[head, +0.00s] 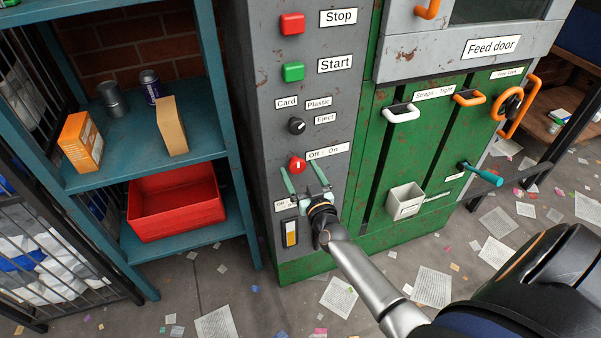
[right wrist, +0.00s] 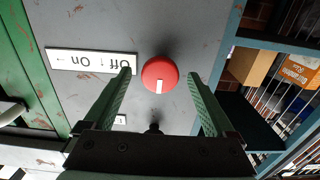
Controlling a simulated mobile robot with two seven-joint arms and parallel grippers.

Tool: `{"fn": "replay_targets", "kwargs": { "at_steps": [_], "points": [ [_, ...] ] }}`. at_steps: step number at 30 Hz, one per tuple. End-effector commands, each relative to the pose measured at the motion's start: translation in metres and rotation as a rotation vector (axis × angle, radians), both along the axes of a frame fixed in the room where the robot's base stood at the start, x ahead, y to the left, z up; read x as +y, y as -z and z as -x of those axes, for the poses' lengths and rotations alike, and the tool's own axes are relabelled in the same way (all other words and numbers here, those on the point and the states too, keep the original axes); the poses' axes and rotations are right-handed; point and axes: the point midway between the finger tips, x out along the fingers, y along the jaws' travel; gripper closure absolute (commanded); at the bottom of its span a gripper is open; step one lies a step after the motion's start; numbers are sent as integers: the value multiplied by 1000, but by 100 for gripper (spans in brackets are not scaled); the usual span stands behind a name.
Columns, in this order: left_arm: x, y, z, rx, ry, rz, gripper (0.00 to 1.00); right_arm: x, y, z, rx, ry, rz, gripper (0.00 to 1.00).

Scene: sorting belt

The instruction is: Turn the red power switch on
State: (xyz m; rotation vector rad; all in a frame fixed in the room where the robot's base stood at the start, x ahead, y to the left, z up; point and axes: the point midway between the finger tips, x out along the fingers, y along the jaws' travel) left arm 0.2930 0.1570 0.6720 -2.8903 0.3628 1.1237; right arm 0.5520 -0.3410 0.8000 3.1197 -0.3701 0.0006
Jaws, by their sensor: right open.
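The red power switch (head: 297,165) is a round knob on the grey panel of the machine. My left gripper is not in view.
Above the switch are a black card/plastic selector (head: 296,126), a green Start button (head: 293,72) and a red Stop button (head: 292,23). A teal shelf (head: 150,150) with a red bin (head: 176,204) stands left. Orange handles (head: 468,98) stick out on the right.

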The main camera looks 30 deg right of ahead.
Motion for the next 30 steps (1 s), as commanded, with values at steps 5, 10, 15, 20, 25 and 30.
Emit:
{"fn": "replay_targets", "kwargs": {
  "at_steps": [5, 10, 15, 20, 25, 30],
  "points": [
    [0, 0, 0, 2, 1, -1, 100, 0, 0, 0, 0, 0, 0, 11],
    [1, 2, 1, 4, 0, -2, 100, 0, 0, 0, 0, 0, 0, 30],
    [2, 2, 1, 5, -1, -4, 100, 0, 0, 0, 0, 0, 0, 50],
    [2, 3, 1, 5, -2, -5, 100, 0, 0, 1, 1, 0, 0, 68],
    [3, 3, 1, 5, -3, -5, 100, 0, 0, 1, 1, 0, 0, 87],
    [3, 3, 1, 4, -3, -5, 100, 0, 0, 1, 1, 0, -1, 96]
  ]
}}
